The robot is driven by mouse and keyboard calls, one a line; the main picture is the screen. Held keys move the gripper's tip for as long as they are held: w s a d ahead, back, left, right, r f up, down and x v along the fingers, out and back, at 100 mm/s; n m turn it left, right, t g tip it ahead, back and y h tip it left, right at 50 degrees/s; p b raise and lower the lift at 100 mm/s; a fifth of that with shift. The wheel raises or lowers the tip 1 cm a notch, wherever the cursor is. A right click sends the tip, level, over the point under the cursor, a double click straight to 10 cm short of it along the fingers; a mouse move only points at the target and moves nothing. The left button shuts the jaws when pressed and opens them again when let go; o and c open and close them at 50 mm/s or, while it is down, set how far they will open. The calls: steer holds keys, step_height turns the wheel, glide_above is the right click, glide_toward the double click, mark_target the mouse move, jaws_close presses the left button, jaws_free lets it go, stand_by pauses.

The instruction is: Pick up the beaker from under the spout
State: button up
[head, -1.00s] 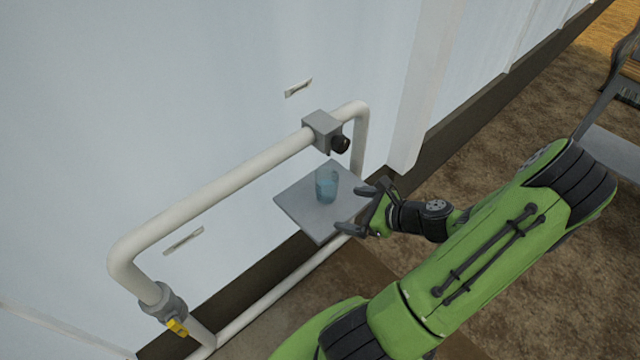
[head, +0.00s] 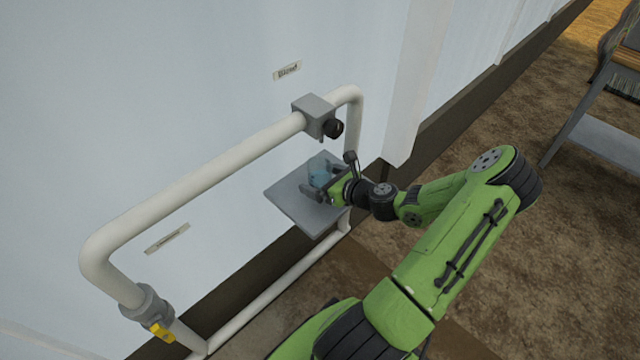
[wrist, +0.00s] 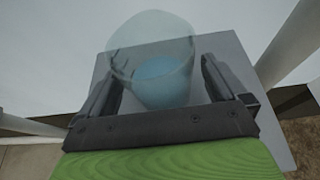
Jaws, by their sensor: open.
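The clear beaker (head: 318,172) holds blue liquid and stands upright on a grey square shelf plate (head: 290,203), a little below the dark spout (head: 333,128). In the wrist view the beaker (wrist: 155,60) is large, and its lower part lies between the two fingers. My gripper (head: 325,184) is open around the beaker, with one finger on each side. In the wrist view my gripper (wrist: 162,85) shows a gap beside the beaker at the right finger; contact on the left is hard to tell. The beaker's near side is partly hidden by my gripper in the head view.
A white pipe frame (head: 200,180) runs along the pale wall behind the plate. A grey block (head: 314,113) carries the spout. A yellow-handled valve (head: 160,331) is at lower left. A grey table (head: 600,135) stands at far right, with open ground between.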

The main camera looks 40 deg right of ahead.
steer(key=shift+w+f, duration=0.2)
steer(key=shift+w, duration=0.15)
steer(key=shift+r, duration=0.1)
